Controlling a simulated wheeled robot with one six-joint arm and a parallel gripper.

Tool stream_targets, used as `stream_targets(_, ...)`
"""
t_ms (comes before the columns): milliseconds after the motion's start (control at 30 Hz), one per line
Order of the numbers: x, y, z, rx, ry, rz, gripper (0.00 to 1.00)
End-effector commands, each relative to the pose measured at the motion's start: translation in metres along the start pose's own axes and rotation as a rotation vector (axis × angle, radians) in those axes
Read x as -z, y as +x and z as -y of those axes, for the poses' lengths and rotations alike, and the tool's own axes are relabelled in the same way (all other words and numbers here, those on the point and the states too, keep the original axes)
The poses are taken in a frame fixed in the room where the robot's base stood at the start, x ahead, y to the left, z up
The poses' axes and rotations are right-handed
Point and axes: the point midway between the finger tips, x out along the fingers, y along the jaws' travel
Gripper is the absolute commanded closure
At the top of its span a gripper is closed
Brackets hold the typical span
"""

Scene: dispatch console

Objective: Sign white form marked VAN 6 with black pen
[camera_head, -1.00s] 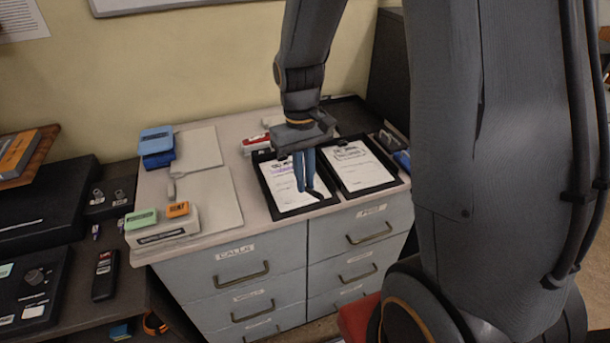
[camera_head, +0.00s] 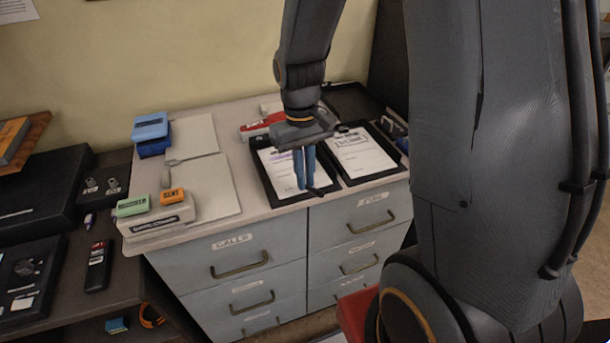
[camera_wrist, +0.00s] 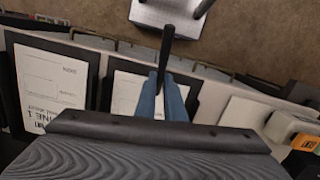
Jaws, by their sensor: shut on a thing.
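My gripper (camera_head: 304,170) points down with its blue fingers shut on a black pen (camera_head: 315,191). In the wrist view the pen (camera_wrist: 166,50) sticks out beyond the fingers (camera_wrist: 164,98). Below is a white form (camera_head: 283,180) on a black clipboard or tray, the left of two, partly hidden by my gripper; it also shows in the wrist view (camera_wrist: 124,92). The other white form (camera_head: 362,158) lies to the right; its heading in the wrist view looks like "LINE 1" (camera_wrist: 50,85). I cannot read VAN 6 on either form. I cannot tell whether the pen touches paper.
The forms lie on a cabinet top above labelled drawers (camera_head: 240,262). A red stapler-like thing (camera_head: 262,124) sits behind them. Folders (camera_head: 212,190), a box with green and orange blocks (camera_head: 158,218) and blue blocks (camera_head: 151,132) are at left. A dark desk adjoins at left.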

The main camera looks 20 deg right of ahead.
Motion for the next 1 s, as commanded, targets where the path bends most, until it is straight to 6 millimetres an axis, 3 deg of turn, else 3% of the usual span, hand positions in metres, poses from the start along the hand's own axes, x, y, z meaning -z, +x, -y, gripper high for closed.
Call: stream_targets(1000, 0.0006, 0.0057, 0.0, 0.0, 0.0, 0.0, 1.0)
